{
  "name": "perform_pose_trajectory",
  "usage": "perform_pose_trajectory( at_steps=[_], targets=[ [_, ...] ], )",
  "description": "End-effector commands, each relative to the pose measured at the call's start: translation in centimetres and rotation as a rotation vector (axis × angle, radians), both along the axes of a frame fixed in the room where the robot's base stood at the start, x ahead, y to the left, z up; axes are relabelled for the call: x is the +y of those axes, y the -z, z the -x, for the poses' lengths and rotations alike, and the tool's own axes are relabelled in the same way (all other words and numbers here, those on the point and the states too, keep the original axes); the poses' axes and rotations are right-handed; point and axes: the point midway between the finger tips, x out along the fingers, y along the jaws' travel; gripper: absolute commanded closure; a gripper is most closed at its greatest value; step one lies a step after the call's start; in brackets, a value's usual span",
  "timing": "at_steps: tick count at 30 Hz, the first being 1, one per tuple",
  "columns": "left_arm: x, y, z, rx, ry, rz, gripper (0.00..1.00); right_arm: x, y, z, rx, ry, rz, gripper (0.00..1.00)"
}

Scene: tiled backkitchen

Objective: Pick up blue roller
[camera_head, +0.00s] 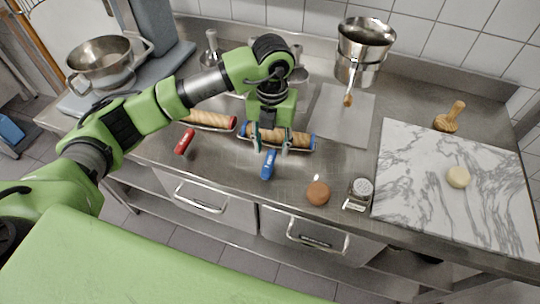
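The blue roller has a brown textured cylinder (298,139) with blue ends and a blue handle (268,164) pointing to the front edge of the steel counter. My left gripper (271,145) points down right over the roller. Its fingers are apart, one on each side of the handle's line, and they hide part of the cylinder. I cannot tell whether they touch it. My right gripper is not in view.
A similar red roller (212,119) with a red handle (185,141) lies to the left. A grey sheet (343,116) and a marble board (450,205) lie to the right. A brown ball (318,192) and a shaker (360,190) stand near the front edge.

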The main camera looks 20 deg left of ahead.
Motion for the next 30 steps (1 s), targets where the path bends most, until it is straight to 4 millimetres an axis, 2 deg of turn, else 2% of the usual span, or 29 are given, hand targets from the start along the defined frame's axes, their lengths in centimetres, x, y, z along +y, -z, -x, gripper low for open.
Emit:
perform_pose_trajectory(
  at_steps=[4,8,13,19,27,29,30],
  targets=[
    [0.0,1.5,0.0,0.000,0.000,0.001,0.61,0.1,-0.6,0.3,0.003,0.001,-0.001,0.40],
    [0.1,2.2,-0.1,0.001,0.000,0.001,0.61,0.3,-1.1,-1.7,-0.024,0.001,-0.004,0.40],
    [0.7,4.0,-0.5,0.004,-0.002,0.001,0.61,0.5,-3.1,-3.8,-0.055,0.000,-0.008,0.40],
    [0.7,6.7,-0.6,0.002,0.002,0.001,0.61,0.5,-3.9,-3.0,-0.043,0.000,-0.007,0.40],
    [0.7,7.2,-0.7,-0.001,0.002,0.003,0.61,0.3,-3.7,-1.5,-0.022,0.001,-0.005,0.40],
    [0.7,7.2,-0.7,-0.001,0.002,0.003,0.74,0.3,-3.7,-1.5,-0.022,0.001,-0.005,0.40],
    [0.7,7.2,-0.7,-0.001,0.002,0.003,0.84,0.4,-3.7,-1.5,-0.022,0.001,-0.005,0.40]
  ],
)
